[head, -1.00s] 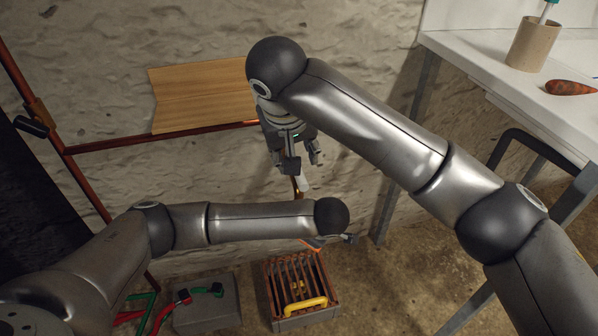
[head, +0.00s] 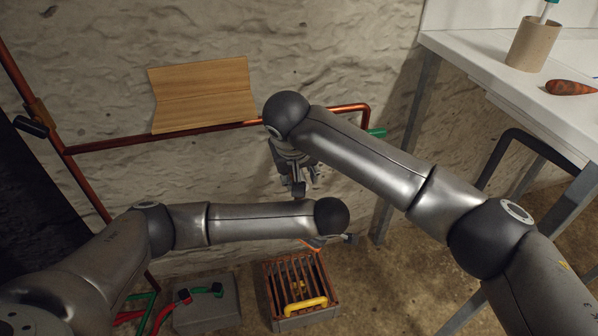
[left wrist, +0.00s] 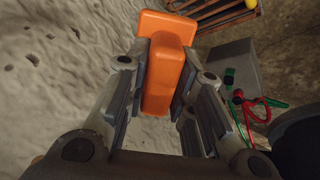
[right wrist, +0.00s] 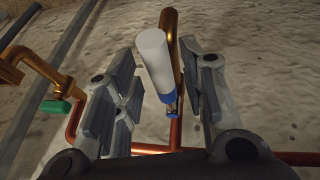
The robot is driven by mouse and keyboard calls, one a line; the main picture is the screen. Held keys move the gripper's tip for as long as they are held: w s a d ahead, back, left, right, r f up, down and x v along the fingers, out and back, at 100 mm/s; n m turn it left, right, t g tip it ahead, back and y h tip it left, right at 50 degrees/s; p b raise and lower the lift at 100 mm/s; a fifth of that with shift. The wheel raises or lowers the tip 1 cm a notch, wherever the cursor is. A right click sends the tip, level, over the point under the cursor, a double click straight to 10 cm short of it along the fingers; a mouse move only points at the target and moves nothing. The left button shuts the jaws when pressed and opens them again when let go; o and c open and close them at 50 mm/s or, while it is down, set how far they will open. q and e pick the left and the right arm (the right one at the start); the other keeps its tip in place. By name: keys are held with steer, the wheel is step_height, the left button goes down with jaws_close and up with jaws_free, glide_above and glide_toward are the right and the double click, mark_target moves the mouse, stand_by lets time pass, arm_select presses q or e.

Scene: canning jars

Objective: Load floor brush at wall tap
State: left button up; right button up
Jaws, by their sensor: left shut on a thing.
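An orange block-shaped thing (left wrist: 166,70) sits between the fingers of my left gripper (left wrist: 165,85), which is shut on it. Only a sliver of orange (head: 312,244) shows in the head view, low in front of the wall. My right gripper (right wrist: 162,90) is open around a white cylinder (right wrist: 154,58) with a blue end (right wrist: 167,97); its fingers look apart from it. In the head view my right gripper (head: 298,185) points down and hides most of that cylinder. A green-handled tap (head: 376,133) is at the copper pipe's right end; its handle also shows in the right wrist view (right wrist: 55,106).
Copper pipe (head: 120,143) runs along the rough wall below a wooden board (head: 202,95). On the floor are a slatted crate (head: 283,317) with a yellow handle and a grey box (head: 208,312) with red and green parts. A white table (head: 480,60) stands at the right.

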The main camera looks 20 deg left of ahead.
jaws_close()
steer(key=shift+w+d+n+y, duration=0.6)
steer(key=shift+d+n, duration=0.25)
steer(key=shift+n, duration=0.35)
steer(key=shift+o, duration=1.2)
jaws_free()
steer(key=shift+r, duration=0.1)
steer(key=v, duration=1.1)
steer(key=shift+r, duration=0.45)
